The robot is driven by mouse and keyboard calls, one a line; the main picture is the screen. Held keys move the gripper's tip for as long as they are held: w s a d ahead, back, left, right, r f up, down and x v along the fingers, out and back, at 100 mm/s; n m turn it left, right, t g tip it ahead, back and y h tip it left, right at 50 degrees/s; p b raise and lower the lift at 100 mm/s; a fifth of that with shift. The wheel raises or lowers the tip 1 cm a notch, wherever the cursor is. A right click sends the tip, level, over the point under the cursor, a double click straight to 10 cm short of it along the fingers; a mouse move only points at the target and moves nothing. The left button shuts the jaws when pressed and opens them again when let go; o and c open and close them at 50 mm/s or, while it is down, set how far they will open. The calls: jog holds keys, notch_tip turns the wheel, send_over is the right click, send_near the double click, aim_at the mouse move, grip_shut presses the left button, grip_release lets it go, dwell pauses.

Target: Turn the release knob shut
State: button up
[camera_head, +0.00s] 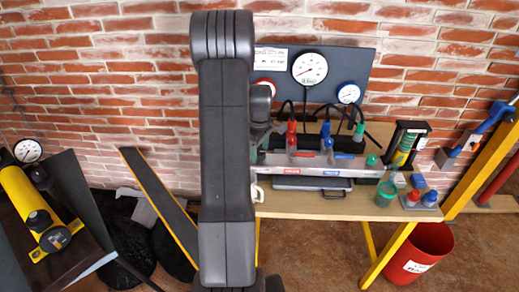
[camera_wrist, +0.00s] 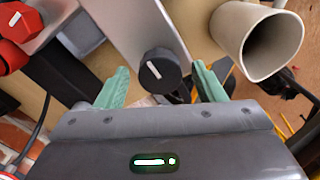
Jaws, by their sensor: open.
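The release knob (camera_wrist: 159,69) is a round black knob with a white pointer line, set on a grey metal plate (camera_wrist: 150,22) in the wrist view. The line slants from upper left to lower right. My gripper (camera_wrist: 160,80) is open, with one green finger on each side of the knob and a gap on both sides. I cannot tell how deep the fingertips reach around it. In the head view my arm hides the knob and most of the gripper.
A pale open tube (camera_wrist: 258,40) is close to the right finger. A red knob (camera_wrist: 20,22) is at upper left. In the head view, the bench (camera_head: 320,206) carries a manifold with red, blue and green valves (camera_head: 326,143); gauges (camera_head: 310,69) are behind. A red bin (camera_head: 420,252) is below right.

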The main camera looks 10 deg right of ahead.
jog(key=c, duration=1)
jog(key=m+b, duration=0.1)
jog(key=m, duration=0.3)
jog(key=shift+m, duration=0.3)
jog(key=m+b, duration=0.1)
jog(key=m, duration=0.8)
jog(key=shift+b, duration=0.35)
jog(key=shift+m, duration=2.2)
